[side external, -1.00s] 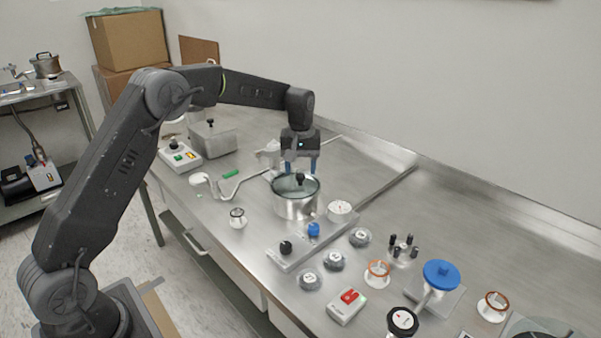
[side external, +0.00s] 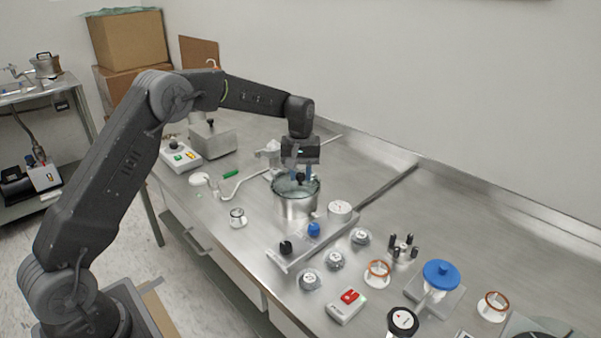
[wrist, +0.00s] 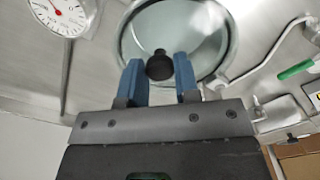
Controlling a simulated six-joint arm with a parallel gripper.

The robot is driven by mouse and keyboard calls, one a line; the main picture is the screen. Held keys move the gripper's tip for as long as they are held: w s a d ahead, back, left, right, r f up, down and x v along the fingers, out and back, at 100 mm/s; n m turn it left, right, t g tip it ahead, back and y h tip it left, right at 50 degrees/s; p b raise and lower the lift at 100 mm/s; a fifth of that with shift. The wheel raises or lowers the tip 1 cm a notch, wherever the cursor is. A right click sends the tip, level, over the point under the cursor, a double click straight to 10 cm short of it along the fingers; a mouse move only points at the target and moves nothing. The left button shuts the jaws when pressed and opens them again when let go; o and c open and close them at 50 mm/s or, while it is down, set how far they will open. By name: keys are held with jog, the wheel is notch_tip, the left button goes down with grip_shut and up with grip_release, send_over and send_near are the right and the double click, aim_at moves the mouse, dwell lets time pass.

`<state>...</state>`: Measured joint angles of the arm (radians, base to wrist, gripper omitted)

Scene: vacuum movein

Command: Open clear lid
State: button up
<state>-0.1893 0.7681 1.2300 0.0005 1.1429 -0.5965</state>
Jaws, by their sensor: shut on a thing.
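The clear round lid (side external: 310,187) rests on a steel pot (side external: 295,210) in the side view. In the wrist view the lid (wrist: 195,22) shows as a clear disc with a rim. Its black knob (wrist: 159,68) stands between the blue fingers of my gripper (wrist: 159,58). In the side view my gripper (side external: 301,176) points straight down over the pot, shut on the knob. Any gap between lid and pot is too small to tell.
A white dial gauge (side external: 340,208) stands right of the pot. A black knob (side external: 286,248) and a blue knob (side external: 314,229) sit in front. A green-handled tube (side external: 231,174) lies left.

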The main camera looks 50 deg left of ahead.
aim_at(290, 189)
grip_shut()
jog(key=shift+s+a+m, duration=0.15)
jog(key=shift+s+m, duration=0.7)
jog(key=shift+m, duration=0.05)
jog(key=shift+s+a+m, duration=0.1)
jog(key=shift+s+m, duration=0.7)
jog(key=shift+m, duration=0.1)
jog(key=s+a+m, duration=0.7)
jog(key=a+m, duration=0.2)
jog(key=m, duration=0.4)
jog(key=shift+s, duration=0.1)
jog(key=o, duration=0.9)
grip_release()
